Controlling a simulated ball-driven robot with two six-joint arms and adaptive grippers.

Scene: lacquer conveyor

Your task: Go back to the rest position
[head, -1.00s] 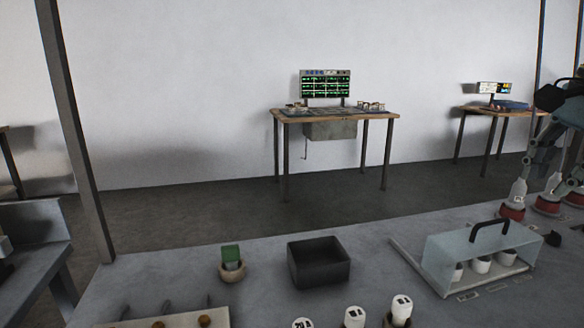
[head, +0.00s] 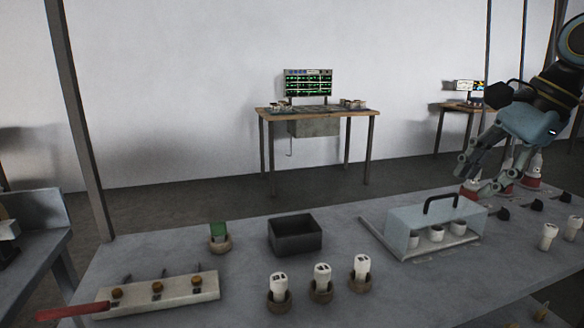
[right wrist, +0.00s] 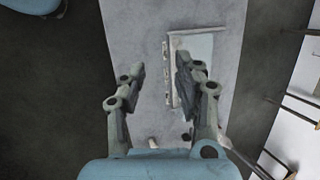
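My right gripper (head: 478,180) shows at the upper right of the head view, above the back right part of the grey table (head: 190,262), beyond the clear cover. In the right wrist view its two fingers (right wrist: 158,80) stand wide apart with nothing between them, so it is open and empty. The table and the light-framed tray (right wrist: 172,75) lie below it there. My left gripper is not in view.
A clear cover (head: 403,218) with a black handle stands over white cups. Red-based bottles (head: 532,178) stand near my right gripper.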

